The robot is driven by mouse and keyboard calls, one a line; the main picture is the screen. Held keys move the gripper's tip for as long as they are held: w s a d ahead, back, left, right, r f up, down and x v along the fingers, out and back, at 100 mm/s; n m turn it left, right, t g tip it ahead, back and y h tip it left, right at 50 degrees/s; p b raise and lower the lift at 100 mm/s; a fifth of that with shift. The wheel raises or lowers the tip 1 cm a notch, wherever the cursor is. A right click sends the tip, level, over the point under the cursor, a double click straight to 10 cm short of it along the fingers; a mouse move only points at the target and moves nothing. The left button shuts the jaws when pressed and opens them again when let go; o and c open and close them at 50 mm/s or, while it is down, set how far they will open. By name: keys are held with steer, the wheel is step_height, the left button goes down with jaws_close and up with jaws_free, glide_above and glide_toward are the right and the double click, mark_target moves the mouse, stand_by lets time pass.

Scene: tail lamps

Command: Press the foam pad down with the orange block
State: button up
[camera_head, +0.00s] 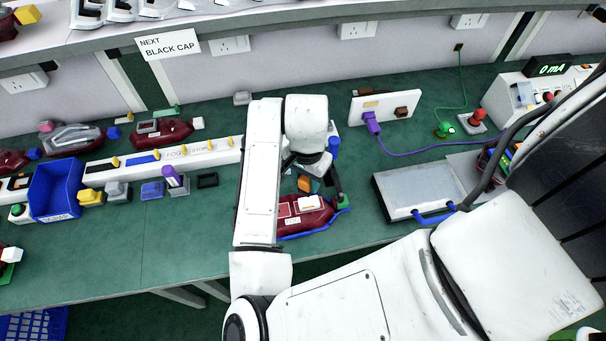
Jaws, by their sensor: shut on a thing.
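My gripper (308,178) is low over the bench, at the end of my white arm. It is shut on the orange block (304,184), a small orange patch just below the gripper body. A dark red tail lamp (288,222) lies in a blue-edged holder (318,231) directly below and in front of the gripper. A small whitish pad (309,202), which looks like the foam pad, sits on top of the lamp just nearer than the block. I cannot tell whether block and pad touch. My arm hides the lamp's left side.
A grey-lidded box (415,190) with a blue handle stands to the right. A white panel (385,107) with a purple cable stands behind it. At left are a blue bin (56,189), a yellow block (90,197) and other lamps (163,132).

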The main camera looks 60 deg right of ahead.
steer(key=shift+s+d+f, duration=0.1)
steer(key=shift+s+f, duration=0.1)
steer(key=shift+s, duration=0.15)
steer(key=shift+f+b, duration=2.05)
steer(key=shift+f, duration=0.35)
steer(key=shift+f+b, duration=0.45)
steer(key=shift+f, duration=0.15)
steer(key=shift+r+p, duration=2.55)
steer(key=shift+r, duration=0.55)
steer(key=shift+f, duration=0.2)
steer(key=shift+f+b, duration=2.05)
steer(key=shift+f, duration=0.25)
steer(key=shift+f+b, duration=0.3)
steer(key=shift+f, duration=0.25)
